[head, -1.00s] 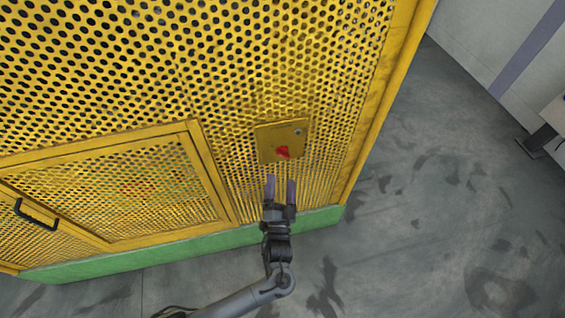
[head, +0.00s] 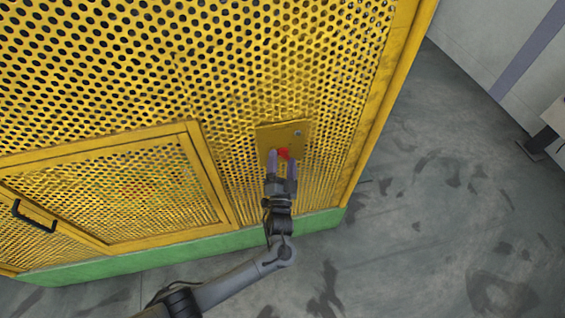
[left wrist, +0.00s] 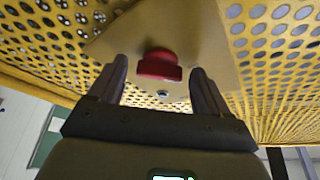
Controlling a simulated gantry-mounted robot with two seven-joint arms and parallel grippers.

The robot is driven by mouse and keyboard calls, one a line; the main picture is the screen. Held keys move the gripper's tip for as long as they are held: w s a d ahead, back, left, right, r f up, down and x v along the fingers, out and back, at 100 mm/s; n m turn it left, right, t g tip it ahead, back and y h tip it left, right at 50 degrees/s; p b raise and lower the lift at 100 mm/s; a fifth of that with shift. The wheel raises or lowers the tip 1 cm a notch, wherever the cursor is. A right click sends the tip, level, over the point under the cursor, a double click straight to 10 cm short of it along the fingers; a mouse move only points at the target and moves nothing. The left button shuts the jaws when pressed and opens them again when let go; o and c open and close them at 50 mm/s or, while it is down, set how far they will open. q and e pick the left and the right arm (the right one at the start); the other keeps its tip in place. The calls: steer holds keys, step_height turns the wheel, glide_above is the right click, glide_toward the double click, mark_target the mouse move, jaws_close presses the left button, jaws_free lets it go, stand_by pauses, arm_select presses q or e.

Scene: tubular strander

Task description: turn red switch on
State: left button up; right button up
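The red switch (head: 284,153) sits on a yellow plate (head: 291,131) on the perforated machine guard. My left gripper (head: 282,156) is at the plate with its two fingers open, one on each side of the switch in the picture. In the left wrist view the red switch (left wrist: 159,66) shows between the open fingertips (left wrist: 160,70), with space on both sides. I cannot tell whether the fingertips reach as far as the switch's surface. My right gripper is not in view.
The yellow perforated guard (head: 230,60) fills the left and middle. A framed door panel (head: 120,190) with a black handle (head: 35,216) is at the lower left. A green base strip (head: 150,255) runs below. Grey floor (head: 440,200) is clear at the right.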

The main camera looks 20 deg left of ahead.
arm_select(q)
steer(key=c, duration=0.9)
steer(key=m+g+h+p, duration=0.1)
steer(key=m+p, duration=0.3)
steer(key=p, duration=0.2)
steer(key=r+m+g+h+p, duration=0.1)
steer(key=m+p, duration=0.3)
steer(key=p, duration=0.2)
steer(key=m+g+h+p, duration=0.1)
steer(key=m+p, duration=0.3)
steer(key=p, duration=0.1)
steer(key=shift+a+r+m+g+p, duration=0.1)
steer(key=shift+r+m+g+p, duration=0.2)
steer(key=shift+r+m+p, duration=0.1)
steer(key=m+g+p, duration=0.1)
steer(key=m+p, duration=0.1)
steer(key=shift+m, duration=0.3)
steer(key=shift+m+g+y+p, duration=0.4)
steer(key=shift+m+g+p, duration=0.3)
steer(key=shift+m+p, duration=0.15)
steer(key=shift+f, duration=0.1)
steer(key=o, duration=1)
steer(key=shift+s, duration=0.1)
